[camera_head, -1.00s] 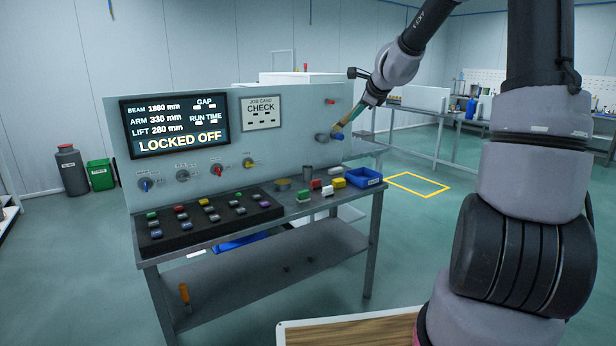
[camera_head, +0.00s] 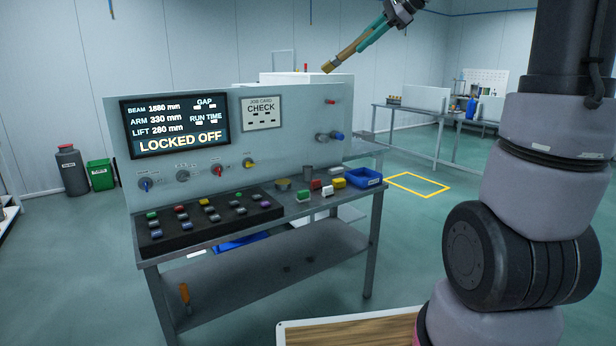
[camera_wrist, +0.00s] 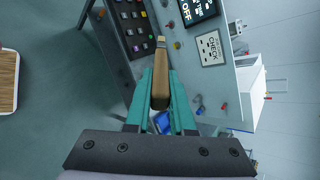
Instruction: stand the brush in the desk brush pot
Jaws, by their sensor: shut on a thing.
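The brush (camera_head: 345,56) has a tan wooden body and a paler end. It is held in the air above the panel, tilted, with its pale end down to the left. My gripper (camera_head: 363,43) has teal fingers, which are shut on the brush. In the wrist view the brush (camera_wrist: 160,60) sticks out between the two teal fingers of my gripper (camera_wrist: 160,76). A small grey cup (camera_head: 308,171), which looks like the brush pot, stands upright on the desk behind the coloured blocks, well below the brush. Its inside is too small to make out.
The upright panel with its screen (camera_head: 175,125) and knobs stands along the desk's back. A black button box (camera_head: 210,218), a low tin (camera_head: 282,184), coloured blocks (camera_head: 339,182) and a blue tray (camera_head: 364,177) are on the desk. Air above the panel is free.

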